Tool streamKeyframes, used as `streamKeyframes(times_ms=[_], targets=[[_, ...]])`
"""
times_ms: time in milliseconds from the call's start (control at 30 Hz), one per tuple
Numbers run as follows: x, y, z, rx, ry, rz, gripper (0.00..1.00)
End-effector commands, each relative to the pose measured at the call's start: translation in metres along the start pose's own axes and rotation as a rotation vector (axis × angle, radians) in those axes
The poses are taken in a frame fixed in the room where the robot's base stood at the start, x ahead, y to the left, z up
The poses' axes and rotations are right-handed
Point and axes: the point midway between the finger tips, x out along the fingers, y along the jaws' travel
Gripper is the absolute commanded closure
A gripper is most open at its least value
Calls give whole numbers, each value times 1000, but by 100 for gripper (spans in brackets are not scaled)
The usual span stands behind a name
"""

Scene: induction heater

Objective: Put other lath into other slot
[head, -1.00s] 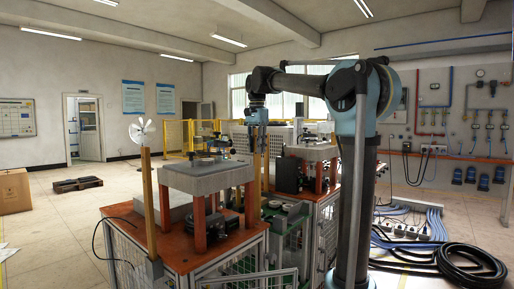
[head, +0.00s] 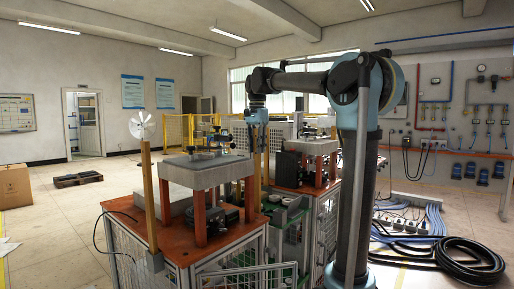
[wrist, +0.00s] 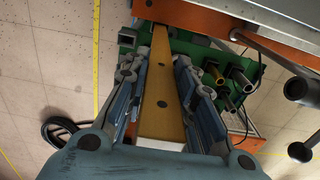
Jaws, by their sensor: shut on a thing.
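My gripper (head: 258,117) is shut on a lath, a long flat yellow-brown wooden strip (wrist: 163,80). In the head view the held lath (head: 257,160) hangs upright below my gripper, behind the grey block. In the wrist view it runs between both blue fingers, with dark holes along its face, and its far end lies over or beside a green surface. Another lath (head: 148,200) stands upright at the table's left front corner, its foot at a grey bracket (head: 155,262). I cannot tell whether the held lath's lower end is inside a slot.
The orange-topped table (head: 125,222) carries a thick grey block (head: 205,175) on red legs. A green platform (wrist: 207,50) with several short tubes lies near the held lath. A white fan (head: 142,126) is at the standing lath's top. Black hoses (head: 470,262) lie on the floor at right.

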Motion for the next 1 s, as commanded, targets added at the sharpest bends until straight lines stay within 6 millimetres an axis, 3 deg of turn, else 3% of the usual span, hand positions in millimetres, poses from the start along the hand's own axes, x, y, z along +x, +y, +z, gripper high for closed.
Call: streamKeyframes(times_ms=[867,900,1000], targets=[[16,0,0,0,0,0,100],[16,0,0,0,0,0,73],[16,0,0,0,0,0,52]])
